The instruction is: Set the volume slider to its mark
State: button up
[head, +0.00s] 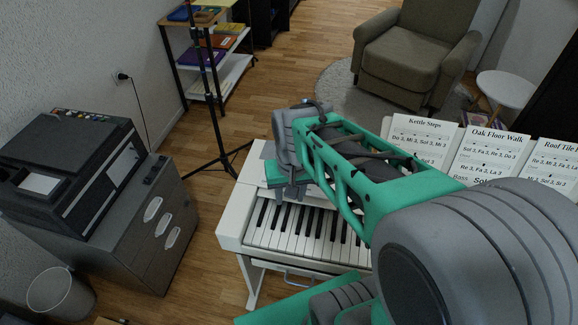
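The white digital piano (238,212) stands in the middle of the head view, with the left part of its black and white keys showing. My green and grey arm reaches across it from the lower right. My gripper (290,192) is at the arm's far end, over the left end of the piano, just behind the keys. Its fingers are small and partly covered by the wrist, so I cannot tell if they are open or shut or touch the panel. I cannot make out the volume slider or its mark; my arm covers much of the panel.
Song sheets (483,158) stand along the piano's back at right. A black tripod stand (222,150) is behind the piano's left end. A grey cabinet (150,225) with a printer (75,170) stands at left. Wooden floor lies free between cabinet and piano.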

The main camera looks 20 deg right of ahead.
jog(key=w+d+r+m+p, duration=0.1)
jog(key=w+d+p, duration=0.1)
jog(key=p, duration=0.1)
jog(key=w+d+m+g+p, duration=0.1)
jog(key=w+d+m+p, duration=0.1)
jog(key=w+p, duration=0.1)
jog(key=w+d+r+m+p, duration=0.1)
jog(key=w+d+p, duration=0.2)
jog(key=shift+r+m, duration=0.3)
jog(key=shift+r, duration=0.05)
notch_tip(320, 180, down, 8)
jog(key=shift+w+f, duration=0.15)
jog(key=shift+f, duration=0.1)
jog(key=shift+c, duration=0.3)
grip_shut()
